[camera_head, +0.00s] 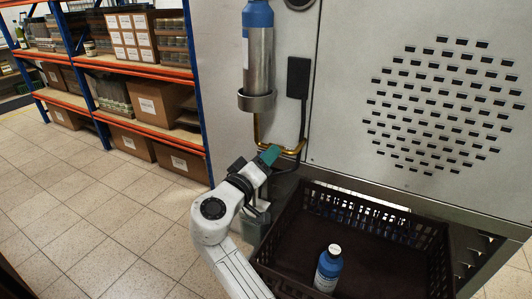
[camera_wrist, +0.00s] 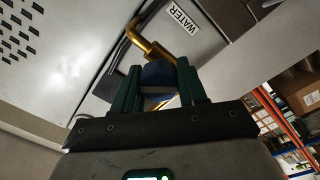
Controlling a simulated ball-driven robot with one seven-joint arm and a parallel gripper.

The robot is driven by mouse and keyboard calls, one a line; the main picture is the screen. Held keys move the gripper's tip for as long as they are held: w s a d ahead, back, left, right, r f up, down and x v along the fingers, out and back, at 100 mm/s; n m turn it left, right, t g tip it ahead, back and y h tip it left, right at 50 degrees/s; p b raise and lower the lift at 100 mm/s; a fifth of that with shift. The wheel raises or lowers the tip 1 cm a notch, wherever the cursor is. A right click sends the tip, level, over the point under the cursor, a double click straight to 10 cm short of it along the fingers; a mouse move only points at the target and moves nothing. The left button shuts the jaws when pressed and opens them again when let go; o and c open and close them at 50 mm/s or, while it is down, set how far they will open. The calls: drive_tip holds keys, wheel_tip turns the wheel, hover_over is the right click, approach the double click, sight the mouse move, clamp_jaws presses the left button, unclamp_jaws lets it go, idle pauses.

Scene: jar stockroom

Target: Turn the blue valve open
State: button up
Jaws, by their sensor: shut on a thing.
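The blue valve (camera_wrist: 158,75) shows in the wrist view as a dark blue piece between my two green fingers, at the end of a brass pipe (camera_wrist: 148,44). My gripper (camera_wrist: 160,88) is shut on it, one finger on each side. In the head view my gripper (camera_head: 271,154) is at the brass pipe (camera_head: 292,151) low on the grey panel, and its fingers hide the valve there. Part of the valve is hidden in both views, so how far it is turned cannot be told. A "WATER" label (camera_wrist: 184,15) is beside the pipe.
A steel cylinder with a blue top (camera_head: 258,55) hangs in a holder above the pipe. A black crate (camera_head: 364,203) below right holds a blue bottle (camera_head: 328,269). Shelving with boxes (camera_head: 158,101) stands left; the tiled floor (camera_head: 100,215) is clear.

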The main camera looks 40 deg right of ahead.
drive_tip(key=n+p, duration=0.4)
drive_tip(key=n, duration=0.1)
drive_tip(key=shift+r+n, duration=0.1)
drive_tip(key=shift+n, duration=0.3)
drive_tip(key=shift+w+a+f+n+t+p, duration=0.15)
drive_tip(key=shift+n+p, duration=0.55)
drive_tip(key=shift+n, duration=0.4)
drive_tip(key=shift+s+d+f+n+t+p, duration=0.15)
drive_tip(key=shift+n+p, duration=0.55)
drive_tip(key=shift+n, duration=0.4)
drive_tip(key=shift+w+a, duration=0.1)
drive_tip(key=o, duration=1)
drive_tip(key=shift+r, duration=0.1)
drive_tip(key=shift+o, duration=0.2)
drive_tip(key=v, duration=1)
drive_tip(key=shift+a+b, duration=0.35)
